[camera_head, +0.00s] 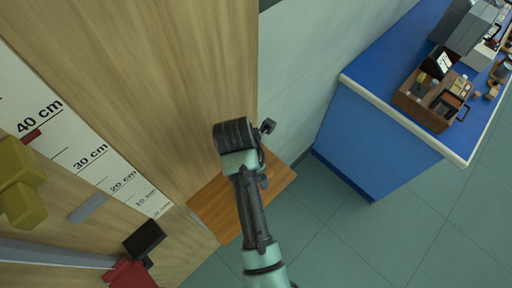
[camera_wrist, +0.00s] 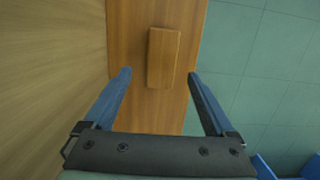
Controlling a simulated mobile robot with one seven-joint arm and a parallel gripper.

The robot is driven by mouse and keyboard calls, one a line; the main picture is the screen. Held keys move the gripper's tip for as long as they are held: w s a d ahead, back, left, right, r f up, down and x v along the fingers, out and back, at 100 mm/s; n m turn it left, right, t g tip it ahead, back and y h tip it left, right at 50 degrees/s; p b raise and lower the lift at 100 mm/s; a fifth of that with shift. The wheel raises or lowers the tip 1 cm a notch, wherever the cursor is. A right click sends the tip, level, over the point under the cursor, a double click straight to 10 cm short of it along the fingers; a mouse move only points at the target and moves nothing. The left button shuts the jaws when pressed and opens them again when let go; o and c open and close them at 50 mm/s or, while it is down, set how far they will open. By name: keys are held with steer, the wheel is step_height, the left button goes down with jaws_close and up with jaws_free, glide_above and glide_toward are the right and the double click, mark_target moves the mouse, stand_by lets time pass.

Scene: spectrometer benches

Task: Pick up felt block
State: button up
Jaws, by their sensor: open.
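A brown rectangular block (camera_wrist: 163,58) lies on a narrow wooden board (camera_wrist: 150,115) in the wrist view. It is the only block on the visible part of the board and is probably the felt block, though its surface looks wood-like. My gripper (camera_wrist: 160,73) is open, with its two blue-grey fingers spread either side of the block's near end in the picture. Nothing is held between them, and I cannot tell the height gap. In the head view my arm hides the block; the board (camera_head: 210,208) shows below my wrist.
A tall wooden panel (camera_head: 150,60) with a centimetre scale (camera_head: 85,150) stands close at the left. A yellow block-like part (camera_head: 22,185) and a black part (camera_head: 145,238) are there. A blue bench (camera_head: 375,130) with a brown box (camera_head: 425,105) is right. Green floor lies between.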

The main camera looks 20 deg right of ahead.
steer(key=f, duration=0.2)
steer(key=d+f+p, duration=0.1)
steer(key=f, duration=0.2)
steer(key=shift+w+d, duration=0.1)
steer(key=shift+d, duration=0.05)
steer(key=shift+d+f, duration=0.1)
steer(key=shift+f, duration=0.4)
steer(key=shift+f, duration=0.2)
jaws_close()
step_height(320, 180, up, 10)
steer(key=shift+r+b, duration=0.25)
steer(key=shift+b, duration=0.3)
stand_by(0.3)
